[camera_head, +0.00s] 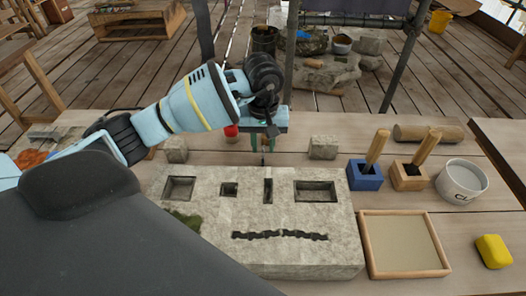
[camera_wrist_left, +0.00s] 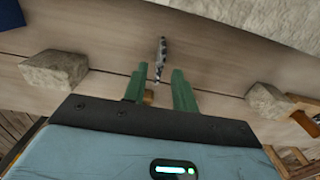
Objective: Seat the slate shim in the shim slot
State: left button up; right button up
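The slate shim (camera_head: 263,158) is a thin, dark, speckled strip just behind the stone block (camera_head: 210,240). In the left wrist view the shim (camera_wrist_left: 160,60) lies in line with the gap between my green fingers, at or just beyond their tips. My left gripper (camera_head: 264,134) is above the shim, and its fingers (camera_wrist_left: 159,72) are apart with clear space on both sides. The block's top has several openings; the narrow upright one (camera_head: 268,190) looks like the shim slot and is empty. My right gripper is not in view.
Loose stone pieces (camera_head: 176,150) (camera_head: 323,147) flank the gripper. To the right are a blue holder (camera_head: 365,180), a wooden holder (camera_head: 408,180), a white tub (camera_head: 462,182), a framed tray (camera_head: 366,245) and a yellow sponge (camera_head: 494,251). A dark wavy groove (camera_head: 280,235) crosses the block's front.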

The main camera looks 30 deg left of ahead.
aim_at(263, 151)
pick_arm(q)
notch_tip(263, 151, up, 8)
jog(key=shift+r, duration=0.15)
jog(key=shift+o, duration=0.4)
notch_tip(263, 151, down, 6)
jog(key=shift+d+f, duration=0.25)
jog(key=shift+d, duration=0.15)
jog(key=shift+a+f+p, duration=0.2)
jog(key=shift+a+f, duration=0.05)
jog(key=shift+f, duration=1.7)
jog(key=shift+a+f+p, duration=0.15)
jog(key=shift+a+f, duration=0.05)
jog(key=shift+f, duration=1.7)
grip_shut()
